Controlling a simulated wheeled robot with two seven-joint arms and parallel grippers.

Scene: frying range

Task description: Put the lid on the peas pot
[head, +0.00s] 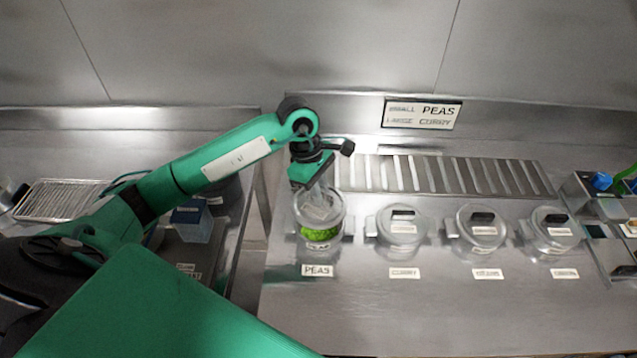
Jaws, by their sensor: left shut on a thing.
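The peas pot (319,236) is a clear round pot with green peas in it, at the left of a row of pots, behind a label reading PEAS. My left gripper (321,196) points down over this pot and is shut on a clear lid (318,211). The lid is at the pot's mouth; I cannot tell whether it rests on the rim or is held just above it. The gripper hides part of the lid. My right gripper is not in view.
Several clear pots with dark-handled lids stand to the right, the nearest labelled CURRY (402,235). A slotted rack (450,175) lies behind them. A sign (422,113) is on the back wall. The steel counter in front (430,315) is clear. A wire rack (60,200) is at the left.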

